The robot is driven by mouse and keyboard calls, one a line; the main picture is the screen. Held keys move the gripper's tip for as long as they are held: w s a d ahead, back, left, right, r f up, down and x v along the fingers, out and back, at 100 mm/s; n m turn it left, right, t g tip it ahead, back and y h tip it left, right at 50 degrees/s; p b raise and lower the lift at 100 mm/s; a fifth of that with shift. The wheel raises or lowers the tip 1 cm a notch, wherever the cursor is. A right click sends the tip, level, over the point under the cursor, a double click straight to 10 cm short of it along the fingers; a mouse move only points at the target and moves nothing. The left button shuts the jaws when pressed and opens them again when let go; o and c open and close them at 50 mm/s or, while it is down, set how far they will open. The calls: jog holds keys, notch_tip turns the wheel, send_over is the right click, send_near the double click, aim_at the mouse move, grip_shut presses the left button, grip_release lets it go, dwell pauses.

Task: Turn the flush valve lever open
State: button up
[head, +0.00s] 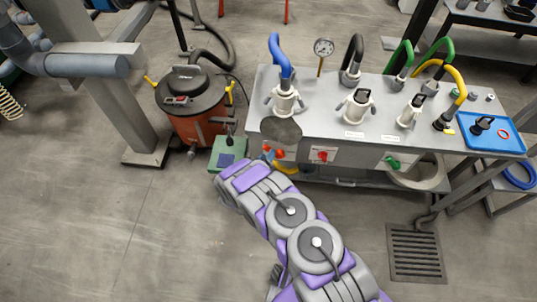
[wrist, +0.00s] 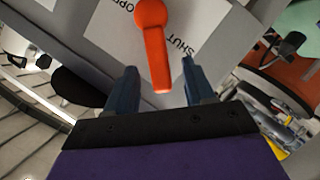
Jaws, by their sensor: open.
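The orange lever (wrist: 155,40) shows in the wrist view on a white label plate (wrist: 112,32). The plate reads "SHUT" to the right of the lever, and partly visible letters that look like "OPEN" stand at its top left. The lever hangs from its round hub toward my gripper (wrist: 160,72). My gripper is open, with one dark finger on each side of the lever's free end. I cannot tell whether either finger touches it. In the head view, orange parts (head: 279,153) show at the bench front's left end, just past the end of my arm.
The grey bench (head: 322,118) carries hoses and valves on top. A red handle (head: 322,156) and a green handle (head: 393,163) are farther right on its front. An orange-red vacuum drum (head: 198,127) stands at left. A floor grate (head: 415,252) lies at right. Floor at lower left is clear.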

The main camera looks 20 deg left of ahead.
jog(key=shift+b+x, duration=0.3)
jog(key=shift+x, duration=1.25)
jog(key=shift+a, duration=0.1)
grip_shut()
